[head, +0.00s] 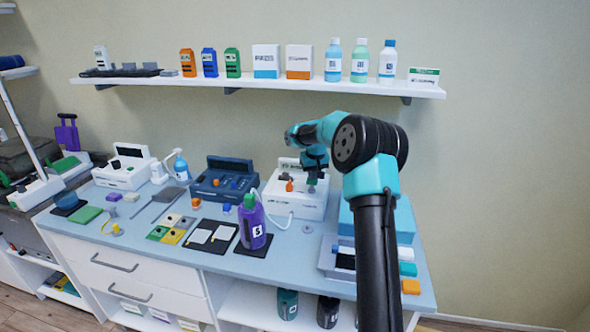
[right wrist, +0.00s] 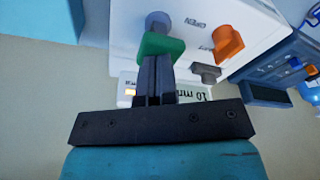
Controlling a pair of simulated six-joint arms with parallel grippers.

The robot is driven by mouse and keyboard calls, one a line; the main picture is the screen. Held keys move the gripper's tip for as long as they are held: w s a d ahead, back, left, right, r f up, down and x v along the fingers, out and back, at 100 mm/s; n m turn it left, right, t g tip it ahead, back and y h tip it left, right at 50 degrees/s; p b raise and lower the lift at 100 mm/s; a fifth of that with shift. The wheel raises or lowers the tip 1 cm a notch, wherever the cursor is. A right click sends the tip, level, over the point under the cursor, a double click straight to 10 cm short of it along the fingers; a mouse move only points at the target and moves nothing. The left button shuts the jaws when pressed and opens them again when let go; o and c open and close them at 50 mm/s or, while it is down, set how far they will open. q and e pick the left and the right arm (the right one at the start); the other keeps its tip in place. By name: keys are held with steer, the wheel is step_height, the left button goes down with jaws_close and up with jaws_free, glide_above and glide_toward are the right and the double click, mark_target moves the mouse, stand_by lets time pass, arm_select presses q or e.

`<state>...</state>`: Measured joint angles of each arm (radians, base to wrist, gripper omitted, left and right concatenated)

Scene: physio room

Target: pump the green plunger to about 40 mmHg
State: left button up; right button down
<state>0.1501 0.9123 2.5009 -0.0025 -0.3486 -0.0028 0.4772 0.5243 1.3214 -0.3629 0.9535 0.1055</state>
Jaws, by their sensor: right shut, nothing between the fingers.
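The white pump unit (head: 300,207) stands at the back right of the bench. Its green plunger (right wrist: 162,46) sits on a grey stem, and an orange knob (right wrist: 229,42) and a small grey part (right wrist: 205,73) are beside it. The unit's display (right wrist: 195,92) shows upside down in the right wrist view and seems to read 10 mm; my fingers cover part of it. My right gripper (right wrist: 155,62) is shut and empty, with its fingertips at the green plunger, seemingly touching it. In the head view the plunger (head: 312,180) shows just under my right wrist. My left gripper is out of view.
A purple bottle (head: 252,225) stands on a dark mat in front of the unit. A dark blue device (head: 225,182) is to its left. A blue box and a tray of small blocks (head: 408,268) are near my right arm. A shelf (head: 260,84) with bottles and boxes hangs above.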

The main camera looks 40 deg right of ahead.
steer(key=shift+f, duration=1.55)
steer(key=shift+r, duration=2.55)
steer(key=shift+f, duration=0.15)
